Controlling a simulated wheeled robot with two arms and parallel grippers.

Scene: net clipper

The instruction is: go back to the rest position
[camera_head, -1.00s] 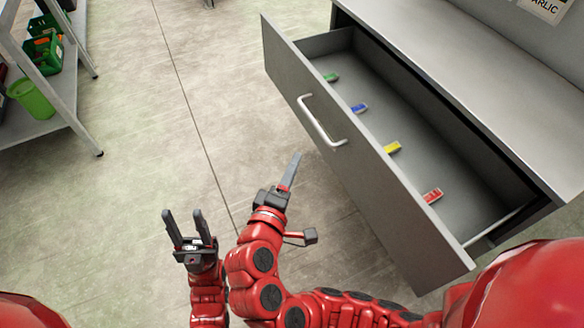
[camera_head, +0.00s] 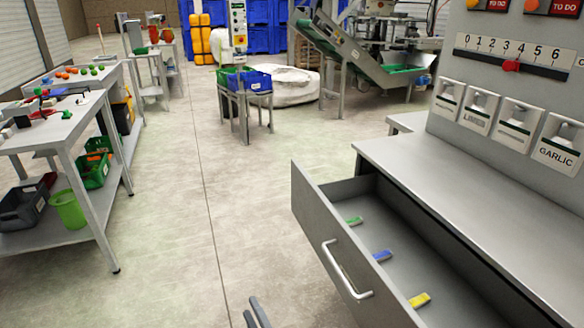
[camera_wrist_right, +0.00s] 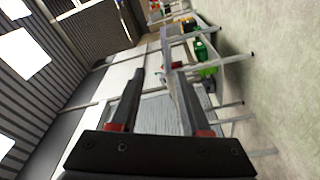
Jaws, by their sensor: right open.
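In the head view only the tips of my right gripper (camera_head: 256,313) show, at the bottom edge left of the open drawer. The right wrist view shows its two fingers (camera_wrist_right: 154,60) apart with nothing between them. The rest of the right arm is hidden below the head view's edge. My left gripper is not in view. The grey drawer (camera_head: 322,218) stands pulled out of the workbench, with its white handle (camera_head: 345,272) on the front.
The drawer holds green (camera_head: 353,221), blue (camera_head: 382,256) and yellow (camera_head: 419,300) pieces. The grey workbench (camera_head: 440,185) is on the right. A shelf table (camera_head: 90,185) with bins stands on the left. The floor (camera_head: 170,230) between is clear. A stand (camera_head: 243,98) with crates is farther back.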

